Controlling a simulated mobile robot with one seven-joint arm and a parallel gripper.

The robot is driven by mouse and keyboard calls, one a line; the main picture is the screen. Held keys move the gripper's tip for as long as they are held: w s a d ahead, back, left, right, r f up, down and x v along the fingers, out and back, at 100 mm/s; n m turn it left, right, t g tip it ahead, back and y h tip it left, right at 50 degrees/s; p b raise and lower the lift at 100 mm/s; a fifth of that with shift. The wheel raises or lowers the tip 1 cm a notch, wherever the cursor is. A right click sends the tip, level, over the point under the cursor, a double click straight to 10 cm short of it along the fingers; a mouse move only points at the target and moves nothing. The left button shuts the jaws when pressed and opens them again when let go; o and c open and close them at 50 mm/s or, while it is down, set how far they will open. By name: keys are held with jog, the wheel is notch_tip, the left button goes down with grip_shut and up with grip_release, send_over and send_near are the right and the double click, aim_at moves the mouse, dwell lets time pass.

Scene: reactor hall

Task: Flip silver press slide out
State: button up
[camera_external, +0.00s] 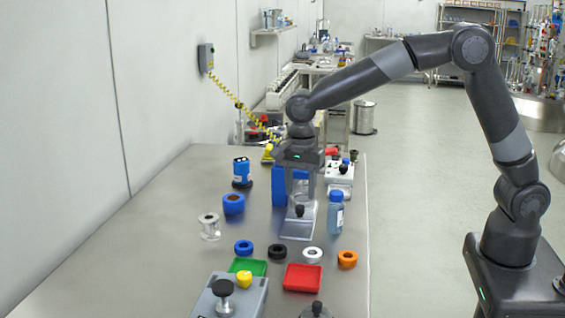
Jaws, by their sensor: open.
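The silver press slide (297,226) is a flat bright plate with a black knob (299,210) on it. It lies on the table in front of a blue block-shaped body (279,188), apparently the press. My gripper (303,198) points down just above and behind the black knob, in front of the blue body. Its fingers are open and look empty. The fingers and wrist hide part of the blue body and the rear of the slide. I cannot tell whether a finger touches the knob.
A blue bottle (336,214) stands close to the slide's right. A silver spool (209,228) and blue cup (233,205) stand left. Several rings, a green tray (240,264) and a red tray (302,278) lie in front. A white box (340,173) is behind. The table's left is clear.

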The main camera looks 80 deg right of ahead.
aim_at(299, 207)
jog(key=shift+f, duration=2.2)
jog(key=shift+c, duration=0.3)
grip_shut()
jog(key=shift+a, duration=0.1)
